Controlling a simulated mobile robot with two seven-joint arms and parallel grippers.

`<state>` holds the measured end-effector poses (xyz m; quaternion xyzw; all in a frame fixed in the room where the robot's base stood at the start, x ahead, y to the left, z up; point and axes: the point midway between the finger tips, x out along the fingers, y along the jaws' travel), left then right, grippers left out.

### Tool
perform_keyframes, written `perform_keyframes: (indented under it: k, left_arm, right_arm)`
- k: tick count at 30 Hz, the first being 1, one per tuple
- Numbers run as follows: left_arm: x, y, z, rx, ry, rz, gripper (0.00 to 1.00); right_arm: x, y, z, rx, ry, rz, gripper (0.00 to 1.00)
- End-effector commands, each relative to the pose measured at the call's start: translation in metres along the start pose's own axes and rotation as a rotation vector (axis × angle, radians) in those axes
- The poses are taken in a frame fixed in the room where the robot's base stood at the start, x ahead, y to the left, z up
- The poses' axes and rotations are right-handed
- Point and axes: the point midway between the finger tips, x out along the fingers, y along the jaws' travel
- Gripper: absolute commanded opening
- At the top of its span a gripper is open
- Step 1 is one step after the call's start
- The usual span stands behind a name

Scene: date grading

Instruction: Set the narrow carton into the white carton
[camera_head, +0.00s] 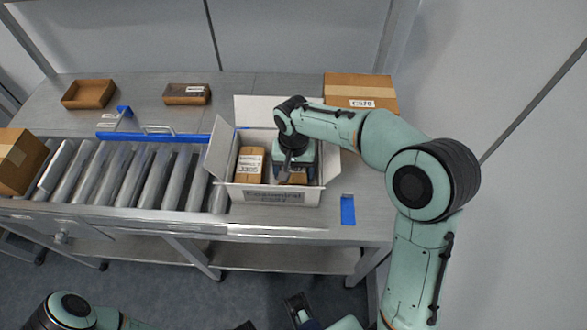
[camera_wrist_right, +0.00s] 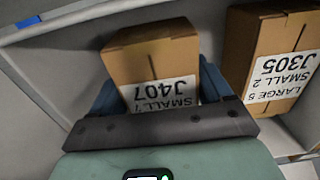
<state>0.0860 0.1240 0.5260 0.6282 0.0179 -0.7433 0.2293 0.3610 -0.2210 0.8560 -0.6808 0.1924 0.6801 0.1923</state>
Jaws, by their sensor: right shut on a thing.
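The white carton (camera_head: 270,196) stands open on the table with its flaps spread. My right gripper (camera_head: 290,172) reaches down into it and is shut on the narrow carton (camera_head: 298,179), a brown box mostly hidden under the gripper. In the right wrist view the narrow carton (camera_wrist_right: 150,58) shows a J407 label, with a blue finger on each side. It is between the white carton's walls; whether it touches the floor cannot be told. A part of my left arm (camera_head: 298,308) shows at the bottom edge, its fingers unclear.
Another brown carton (camera_head: 249,165), labelled J305 in the right wrist view (camera_wrist_right: 282,60), stands inside the white carton with a gap between. A larger brown carton (camera_head: 358,88) is behind right. A roller conveyor (camera_head: 120,175) lies left; two small brown trays (camera_head: 88,94) (camera_head: 187,92) are behind.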

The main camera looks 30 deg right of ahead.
Motion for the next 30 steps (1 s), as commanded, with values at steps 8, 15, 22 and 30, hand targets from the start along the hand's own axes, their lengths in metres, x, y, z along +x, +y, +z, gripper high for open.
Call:
perform_keyframes:
  k: [8, 15, 22, 30]
  left_arm:
    - [0.0028, -0.001, 0.0, 0.0, -0.001, 0.0, 0.43]
    - [0.005, -0.0017, -0.0001, -0.001, -0.001, 0.0, 0.43]
    - [0.0056, -0.002, -0.0001, -0.001, -0.002, -0.001, 0.43]
    - [0.0055, -0.0019, -0.0001, -0.001, -0.002, -0.001, 0.43]
  right_arm:
    - [0.0044, 0.0, 0.0, 0.0, 0.0, 0.0, 0.4]
    - [0.008, 0.0, -0.0001, 0.0, 0.0, 0.0, 0.4]
    - [0.0093, -0.0001, -0.0001, 0.0, 0.001, 0.0, 0.4]
    - [0.0091, -0.0001, -0.0001, 0.0, 0.001, 0.0, 1.0]
